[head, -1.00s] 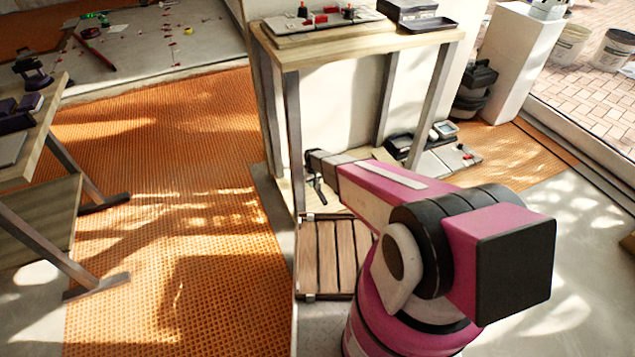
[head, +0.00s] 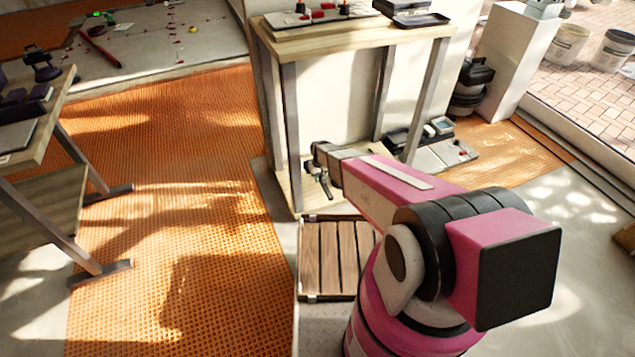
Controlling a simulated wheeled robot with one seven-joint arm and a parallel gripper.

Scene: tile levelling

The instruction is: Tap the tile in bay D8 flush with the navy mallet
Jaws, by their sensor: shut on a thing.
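My arm reaches away from the camera. My gripper (head: 323,168) is at its far end, small in the head view, in front of the wooden stand's lower part. It is shut on a slim dark tool (head: 328,187) that hangs below the wrist. The tool is too small to confirm its colour or head as the navy mallet. I cannot pick out bay D8 or its tile in this view.
A wooden stand (head: 330,40) carries a board of red parts and a dark tray (head: 420,20). A slatted wooden platform (head: 336,258) lies at its foot. A workbench (head: 30,150) stands left. Orange matting (head: 190,230) between is clear. Buckets (head: 566,45) stand far right.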

